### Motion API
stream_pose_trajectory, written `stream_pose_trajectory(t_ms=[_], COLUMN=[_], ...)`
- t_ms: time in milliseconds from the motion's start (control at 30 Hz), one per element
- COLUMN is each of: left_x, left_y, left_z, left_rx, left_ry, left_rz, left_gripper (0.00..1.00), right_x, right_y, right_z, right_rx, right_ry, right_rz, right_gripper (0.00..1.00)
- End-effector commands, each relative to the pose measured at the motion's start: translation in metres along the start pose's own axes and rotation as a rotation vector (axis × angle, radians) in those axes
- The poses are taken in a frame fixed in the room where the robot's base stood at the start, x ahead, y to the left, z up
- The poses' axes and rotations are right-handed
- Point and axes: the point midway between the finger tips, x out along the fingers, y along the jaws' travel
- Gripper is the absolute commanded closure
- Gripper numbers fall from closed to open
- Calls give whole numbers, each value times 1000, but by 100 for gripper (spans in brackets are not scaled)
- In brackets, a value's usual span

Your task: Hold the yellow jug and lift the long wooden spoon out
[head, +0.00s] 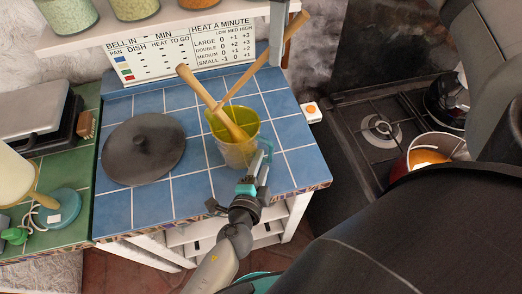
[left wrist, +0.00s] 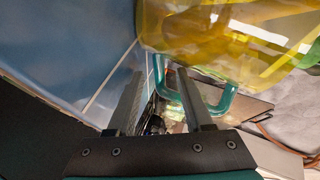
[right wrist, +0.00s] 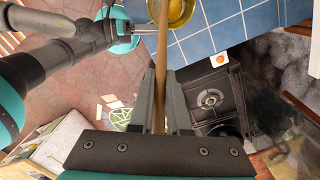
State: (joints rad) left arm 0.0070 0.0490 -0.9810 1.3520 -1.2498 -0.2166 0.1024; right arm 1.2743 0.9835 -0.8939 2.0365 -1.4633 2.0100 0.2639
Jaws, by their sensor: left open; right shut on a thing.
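The yellow see-through jug (head: 243,153) stands upright on the blue tiled counter, its teal handle (head: 267,152) facing my left gripper (head: 250,187). That gripper is open. In the left wrist view the handle (left wrist: 229,98) shows just beyond the fingers (left wrist: 160,78), with part of it seen between them; I cannot tell if they touch. The long wooden spoon (head: 260,62) leans out of the jug to the upper right. In the right wrist view my right gripper (right wrist: 161,78) is shut on the spoon's shaft (right wrist: 162,45). The spoon's lower end is inside the jug.
A thicker wooden utensil (head: 200,88) also leans in the jug, crossing the spoon. A dark round lid (head: 143,150) lies left of the jug. A shelf (head: 165,27) with jars hangs behind. The stove (head: 380,130) is to the right.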

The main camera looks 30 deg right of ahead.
Motion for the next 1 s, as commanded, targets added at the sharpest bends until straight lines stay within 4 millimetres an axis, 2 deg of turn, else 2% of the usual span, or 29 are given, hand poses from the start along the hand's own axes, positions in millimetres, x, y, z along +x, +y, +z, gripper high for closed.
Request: stream_pose_trajectory(t_ms=[167, 367, 800, 1000], left_x=[-1, -16, -84, -110], left_y=[1, 2, 2, 1], left_z=[0, 1, 0, 0], left_rx=[0, 1, -2, -2], left_ry=[-1, 0, 0, 0], left_rz=[2, 2, 3, 2], left_gripper=[46, 46, 46, 46], right_x=[0, 0, 0, 0], right_y=[0, 0, 0, 0], right_z=[0, 0, 0, 0], right_rx=[0, 0, 0, 0], right_ry=[0, 0, 0, 0], right_rz=[0, 0, 0, 0], right_gripper=[100, 100, 100, 100])
